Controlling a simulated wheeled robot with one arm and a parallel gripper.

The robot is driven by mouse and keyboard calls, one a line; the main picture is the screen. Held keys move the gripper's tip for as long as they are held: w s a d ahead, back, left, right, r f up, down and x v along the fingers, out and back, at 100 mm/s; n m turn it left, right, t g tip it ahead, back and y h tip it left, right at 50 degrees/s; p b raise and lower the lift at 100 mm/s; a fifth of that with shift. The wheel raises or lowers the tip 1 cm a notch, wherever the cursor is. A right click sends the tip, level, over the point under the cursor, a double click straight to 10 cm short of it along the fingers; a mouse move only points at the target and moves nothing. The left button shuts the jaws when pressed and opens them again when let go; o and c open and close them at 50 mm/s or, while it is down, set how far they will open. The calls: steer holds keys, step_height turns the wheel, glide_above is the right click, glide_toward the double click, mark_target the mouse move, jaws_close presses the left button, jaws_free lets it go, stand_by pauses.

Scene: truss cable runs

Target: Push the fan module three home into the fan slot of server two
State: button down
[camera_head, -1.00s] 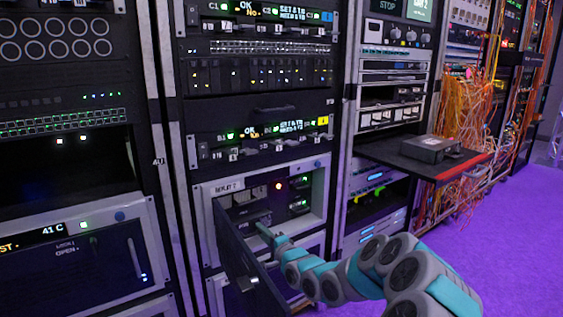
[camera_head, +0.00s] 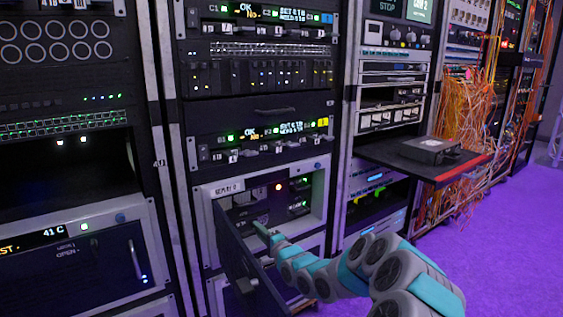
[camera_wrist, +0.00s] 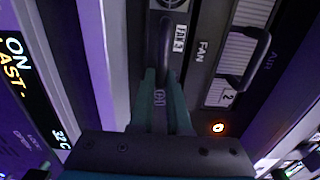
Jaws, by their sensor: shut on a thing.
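In the wrist view, my gripper (camera_wrist: 163,100) is shut on the dark bar handle (camera_wrist: 166,45) of a fan module whose label (camera_wrist: 180,38) appears to read 3. The module's face (camera_wrist: 192,15) is at the top of that view; how deep it sits in the slot cannot be told. In the head view, my gripper (camera_head: 262,232) reaches into the open front of the lower server (camera_head: 318,190), whose plate appears to end in 2. My arm and the dark open door partly hide the bay and module there.
The dark door (camera_head: 240,260) stands open left of my gripper, close to my arm. A module marked 2 (camera_wrist: 227,97) and a lit orange lamp (camera_wrist: 218,128) lie right of my fingers. A shelf (camera_head: 400,157) with a grey case (camera_head: 430,150) juts out at right.

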steer(key=shift+w+a, duration=0.15)
steer(key=c, duration=0.8)
jaws_free()
steer(key=v, duration=0.7)
steer(key=shift+s+d, duration=0.25)
steer(key=shift+s, duration=0.1)
